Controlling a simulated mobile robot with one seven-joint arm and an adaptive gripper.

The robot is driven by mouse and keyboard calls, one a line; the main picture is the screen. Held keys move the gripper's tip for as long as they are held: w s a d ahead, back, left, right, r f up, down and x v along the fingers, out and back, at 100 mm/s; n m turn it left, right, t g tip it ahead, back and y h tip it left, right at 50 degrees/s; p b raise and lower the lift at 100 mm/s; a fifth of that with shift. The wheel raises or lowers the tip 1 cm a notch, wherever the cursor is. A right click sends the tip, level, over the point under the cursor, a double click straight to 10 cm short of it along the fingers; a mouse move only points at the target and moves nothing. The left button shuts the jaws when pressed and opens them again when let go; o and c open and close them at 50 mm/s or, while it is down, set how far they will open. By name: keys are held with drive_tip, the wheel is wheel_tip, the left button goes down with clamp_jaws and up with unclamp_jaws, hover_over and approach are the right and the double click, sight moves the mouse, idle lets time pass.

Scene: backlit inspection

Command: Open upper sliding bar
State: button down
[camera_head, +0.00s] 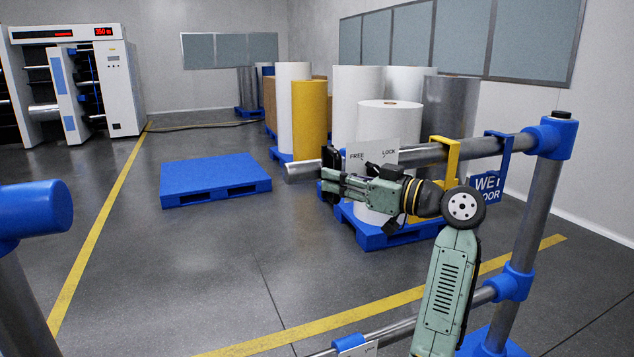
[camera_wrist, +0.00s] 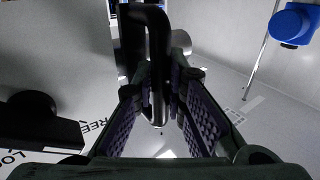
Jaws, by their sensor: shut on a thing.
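The upper sliding bar (camera_head: 301,172) is a silver tube running from the blue joint of the right post to a free end in mid-air. A white plate marked FREE and LOCK (camera_head: 372,154) hangs at it; the plate also shows in the wrist view (camera_wrist: 40,128). My gripper (camera_head: 329,184) is at the bar near its free end. In the wrist view, the purple-padded fingers of my gripper (camera_wrist: 158,100) are shut on a black handle (camera_wrist: 157,45). My fingers partly hide the handle's lower part.
A left post with a blue socket (camera_head: 35,208) stands apart from the bar's end, leaving a gap. A lower bar (camera_head: 400,328) runs below. A yellow hook (camera_head: 442,155) and blue sign (camera_head: 487,187) hang on the bar. Beyond are a blue pallet (camera_head: 215,177) and white rolls (camera_head: 390,120).

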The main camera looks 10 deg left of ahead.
drive_tip(key=shift+w+d, duration=0.15)
drive_tip(key=shift+d, duration=0.1)
drive_tip(key=c, duration=1.6)
unclamp_jaws()
drive_tip(key=v, duration=1.2)
drive_tip(key=shift+r, duration=0.1)
